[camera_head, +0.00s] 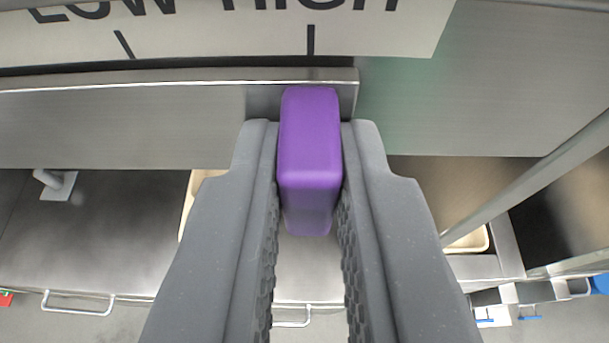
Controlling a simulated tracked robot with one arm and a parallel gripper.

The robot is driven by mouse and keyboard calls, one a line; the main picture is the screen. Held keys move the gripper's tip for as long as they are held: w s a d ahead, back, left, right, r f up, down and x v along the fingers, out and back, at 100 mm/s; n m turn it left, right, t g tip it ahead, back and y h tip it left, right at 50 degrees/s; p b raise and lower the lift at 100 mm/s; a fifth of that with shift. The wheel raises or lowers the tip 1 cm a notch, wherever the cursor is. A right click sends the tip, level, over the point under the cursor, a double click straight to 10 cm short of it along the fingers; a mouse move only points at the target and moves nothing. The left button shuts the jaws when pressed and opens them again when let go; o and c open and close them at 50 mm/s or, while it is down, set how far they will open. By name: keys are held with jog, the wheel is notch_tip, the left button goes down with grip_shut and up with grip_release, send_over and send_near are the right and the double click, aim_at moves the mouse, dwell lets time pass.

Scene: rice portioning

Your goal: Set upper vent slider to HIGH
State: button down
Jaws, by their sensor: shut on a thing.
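The purple slider knob (310,135) sits near the right end of a metal rail (120,125). My gripper (310,155) is shut on the knob, with one grey finger against each side. Above the rail is a pale label plate (220,35) with the words LOW and HIGH, cut off at the top edge. The knob is directly below the tick mark (311,40) under HIGH. Another tick mark (124,45) is under LOW, to the left. The back of the knob, where it meets the rail, is hidden.
A steel counter (90,235) lies below, with cream trays (198,190) partly hidden behind my fingers. A slanted metal bar (540,175) crosses the right side. Drawer handles (78,303) show at the bottom. A greenish grey panel (480,90) is right of the rail.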

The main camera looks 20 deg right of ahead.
jog(key=shift+d, duration=0.15)
jog(key=c, duration=1.4)
grip_release()
jog(key=shift+w+d, duration=0.1)
jog(key=shift+c, duration=0.2)
jog(key=shift+s+r, duration=0.1)
jog(key=shift+s, duration=0.15)
jog(key=b+v, duration=0.1)
jog(key=v, duration=1.2)
jog(key=shift+a, duration=0.25)
jog(key=shift+s, duration=0.15)
